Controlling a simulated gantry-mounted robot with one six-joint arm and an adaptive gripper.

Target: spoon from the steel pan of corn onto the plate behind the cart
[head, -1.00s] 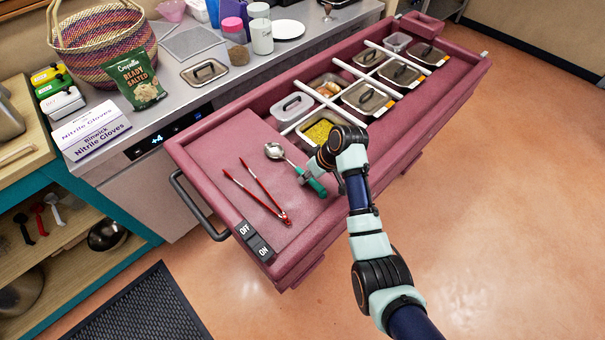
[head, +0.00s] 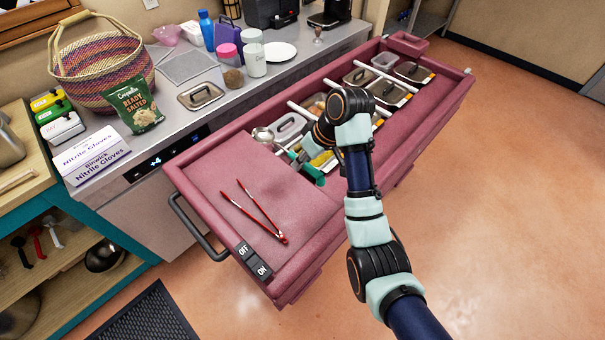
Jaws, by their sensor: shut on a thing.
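My gripper (head: 302,160) is shut on a spoon with a steel bowl (head: 263,135) and a green handle (head: 314,175). The spoon is held above the cart (head: 225,172), its bowl pointing toward the back left. The bowl looks empty. The steel pan of corn (head: 324,161) is set in the cart, mostly hidden behind my gripper and wrist; only a little yellow shows. The white plate (head: 281,52) lies on the counter behind the cart and looks empty.
Red tongs (head: 259,213) lie on the cart's flat left part. On the counter are a loose steel lid (head: 200,96), a pink-lidded jar (head: 230,66) and a white-lidded jar (head: 253,55), these jars left of the plate.

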